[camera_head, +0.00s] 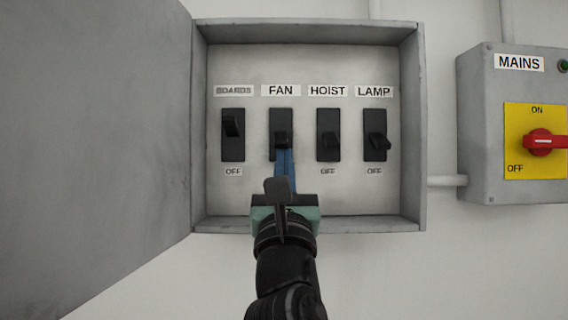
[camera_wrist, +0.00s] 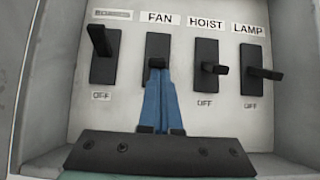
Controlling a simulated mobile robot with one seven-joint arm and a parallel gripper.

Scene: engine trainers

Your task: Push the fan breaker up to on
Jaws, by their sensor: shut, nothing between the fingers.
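The fan breaker (camera_head: 281,121) is a black switch under the FAN label, second from the left in the open grey box. Its lever sits around the middle to lower part of its plate. It also shows in the wrist view (camera_wrist: 158,45). My gripper (camera_head: 284,151) has blue fingers closed together, pointing up at the fan lever from just below. In the wrist view the fingertips (camera_wrist: 157,72) reach the underside of the lever; I cannot tell for sure whether they touch. The fingers hide the OFF label under the fan breaker.
The BOARDS breaker (camera_head: 233,135) has its lever up. The HOIST breaker (camera_head: 328,135) and LAMP breaker (camera_head: 375,135) have theirs lower. The box door (camera_head: 95,150) stands open at left. A MAINS box (camera_head: 480,130) with a red handle (camera_head: 543,142) is at right.

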